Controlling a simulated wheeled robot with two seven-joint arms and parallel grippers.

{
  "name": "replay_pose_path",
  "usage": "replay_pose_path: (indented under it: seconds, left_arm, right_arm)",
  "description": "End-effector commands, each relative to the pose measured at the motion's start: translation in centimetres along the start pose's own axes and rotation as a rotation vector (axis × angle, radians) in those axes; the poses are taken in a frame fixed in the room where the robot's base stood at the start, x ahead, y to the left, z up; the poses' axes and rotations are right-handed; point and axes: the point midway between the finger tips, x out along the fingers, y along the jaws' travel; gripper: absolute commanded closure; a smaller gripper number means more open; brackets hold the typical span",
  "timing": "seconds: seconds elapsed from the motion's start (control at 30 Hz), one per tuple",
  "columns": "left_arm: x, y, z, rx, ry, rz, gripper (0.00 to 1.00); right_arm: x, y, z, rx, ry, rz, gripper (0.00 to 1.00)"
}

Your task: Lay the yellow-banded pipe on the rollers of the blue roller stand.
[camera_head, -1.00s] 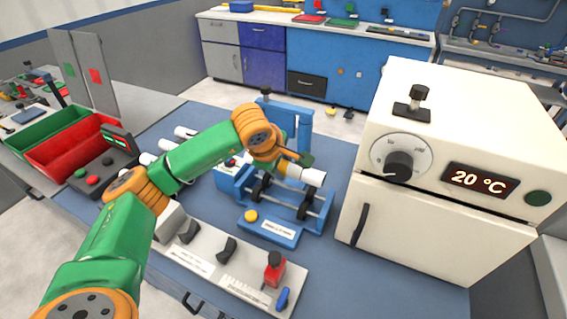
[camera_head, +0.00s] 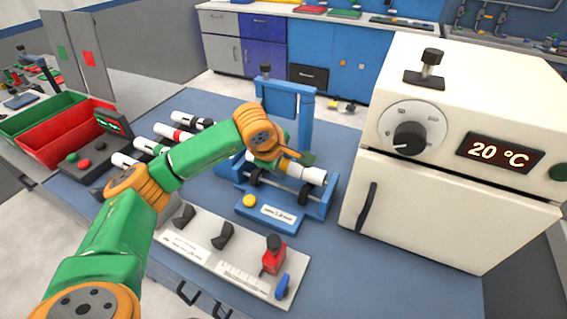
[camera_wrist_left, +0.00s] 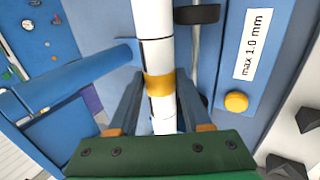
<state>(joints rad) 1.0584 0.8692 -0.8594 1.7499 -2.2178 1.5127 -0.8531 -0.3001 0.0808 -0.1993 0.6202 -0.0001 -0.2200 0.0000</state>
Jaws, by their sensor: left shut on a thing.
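The yellow-banded pipe (camera_head: 313,174) is white, with its yellow band (camera_wrist_left: 159,85) showing between the fingers in the wrist view. My left gripper (camera_head: 287,163) is shut on it near the band; the fingers also show in the wrist view (camera_wrist_left: 158,95). The blue roller stand (camera_head: 318,207) is under the pipe, with dark rollers (camera_head: 303,196) on its rods. The pipe lies lengthwise over the stand, very close to the rollers; I cannot tell whether it touches them. My forearm hides part of the stand. My right gripper is not in view.
Several banded white pipes (camera_head: 174,133) lie left of my arm. A white oven (camera_head: 430,210) stands close on the right. Red (camera_head: 50,150) and green bins stand far left.

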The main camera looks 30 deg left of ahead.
Motion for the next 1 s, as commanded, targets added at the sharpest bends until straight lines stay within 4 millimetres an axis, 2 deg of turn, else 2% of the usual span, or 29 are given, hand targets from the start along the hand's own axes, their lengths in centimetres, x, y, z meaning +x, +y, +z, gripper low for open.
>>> replay_pose_path:
  seconds: [0.67, 0.7, 0.8, 1.0]
  left_arm:
    - [0.87, -0.51, 0.00, 0.000, 0.000, 0.001, 1.00]
    - [0.81, -0.48, 0.00, 0.000, 0.000, 0.001, 0.43]
    - [0.79, -0.47, 0.00, 0.000, 0.000, 0.000, 0.17]
    - [0.80, -0.47, 0.00, 0.000, 0.000, 0.000, 0.17]
  right_arm:
    - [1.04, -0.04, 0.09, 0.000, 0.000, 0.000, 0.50]
    - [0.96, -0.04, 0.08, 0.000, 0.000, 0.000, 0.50]
    - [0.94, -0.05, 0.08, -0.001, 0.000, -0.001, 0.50]
    - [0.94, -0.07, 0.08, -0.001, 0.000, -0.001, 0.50]
